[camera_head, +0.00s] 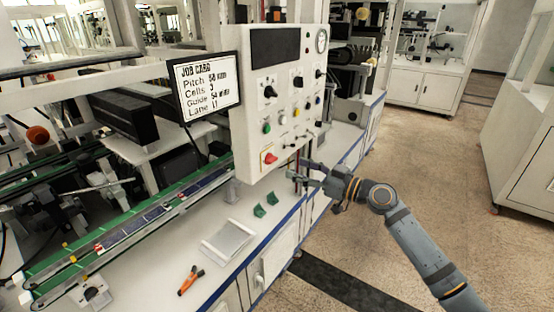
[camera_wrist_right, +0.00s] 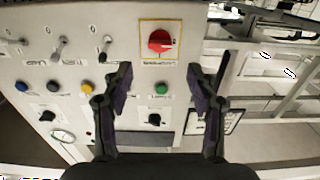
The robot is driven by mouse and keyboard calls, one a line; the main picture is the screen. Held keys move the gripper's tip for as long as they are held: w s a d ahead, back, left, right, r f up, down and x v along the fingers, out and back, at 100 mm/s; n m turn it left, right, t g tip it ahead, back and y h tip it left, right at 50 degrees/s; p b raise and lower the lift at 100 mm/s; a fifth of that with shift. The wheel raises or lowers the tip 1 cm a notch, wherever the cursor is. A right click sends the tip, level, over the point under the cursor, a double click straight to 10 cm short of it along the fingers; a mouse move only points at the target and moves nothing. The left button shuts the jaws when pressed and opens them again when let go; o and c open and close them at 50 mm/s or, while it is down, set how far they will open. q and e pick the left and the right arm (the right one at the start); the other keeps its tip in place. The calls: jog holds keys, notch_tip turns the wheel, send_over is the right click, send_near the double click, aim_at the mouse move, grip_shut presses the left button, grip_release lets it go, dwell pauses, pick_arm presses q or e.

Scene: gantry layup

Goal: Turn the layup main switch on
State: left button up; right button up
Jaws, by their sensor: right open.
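The main switch is a red rotary knob on a yellow-framed plate (camera_head: 269,158) at the lower left of the white control panel (camera_head: 262,110). In the right wrist view the red knob (camera_wrist_right: 160,41) shows at top centre, with a label beside it. My right gripper (camera_head: 299,171) is near the panel's lower right edge in the head view. In the right wrist view my right gripper (camera_wrist_right: 160,82) is open and empty, its fingers spread below and to either side of the knob, apart from it. My left gripper is out of view.
The panel also holds a green button (camera_wrist_right: 161,88), a yellow button (camera_wrist_right: 87,87), a blue button (camera_wrist_right: 21,86) and several toggles and knobs. A job card sign (camera_head: 207,84) hangs left of it. Below are a clear tray (camera_head: 228,241) and an orange-handled tool (camera_head: 191,280).

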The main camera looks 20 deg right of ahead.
aim_at(275, 160)
jog(key=p+x, duration=0.2)
jog(key=x, duration=0.5)
jog(key=shift+w+a+r, duration=0.1)
jog(key=shift+w, duration=0.05)
jog(key=shift+w+a+p, duration=0.3)
jog(key=shift+w+a, duration=0.05)
jog(key=shift+c, duration=0.2)
jog(key=c, duration=1.1)
